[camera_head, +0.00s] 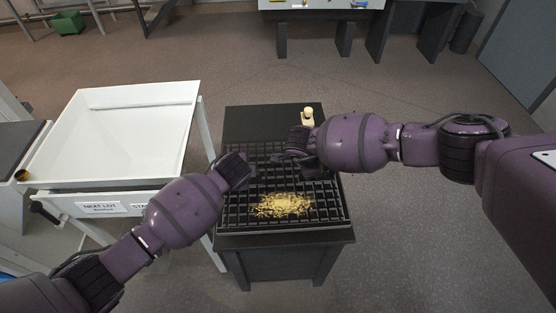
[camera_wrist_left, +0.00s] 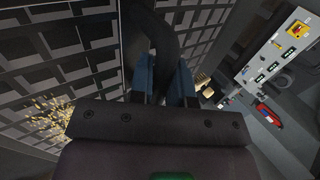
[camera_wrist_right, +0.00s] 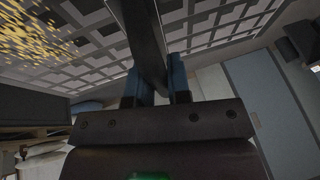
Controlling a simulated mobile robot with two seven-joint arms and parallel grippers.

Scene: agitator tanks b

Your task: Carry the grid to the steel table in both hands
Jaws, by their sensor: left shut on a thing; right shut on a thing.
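The dark grid (camera_head: 330,207) is over a small black table (camera_head: 262,122) in the head view; I cannot tell whether it rests on the top or hangs just above it. Yellow shavings or grains (camera_head: 284,205) lie at its near middle. My left gripper (camera_head: 246,172) is shut on the grid's left side; in the left wrist view its blue fingers (camera_wrist_left: 165,80) close on a dark bar. My right gripper (camera_head: 282,156) is shut on the grid toward its far right; in the right wrist view its fingers (camera_wrist_right: 157,82) close on a bar. My arms hide parts of the grid.
A white tray-topped table (camera_head: 139,139) with a "NEXT LOT" label (camera_head: 103,208) stands at the left. A pale knobbed object (camera_head: 308,117) stands behind the grid. A bench (camera_head: 320,5) is at the back, a green bin (camera_head: 68,22) at the far left. Floor behind the black table is clear.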

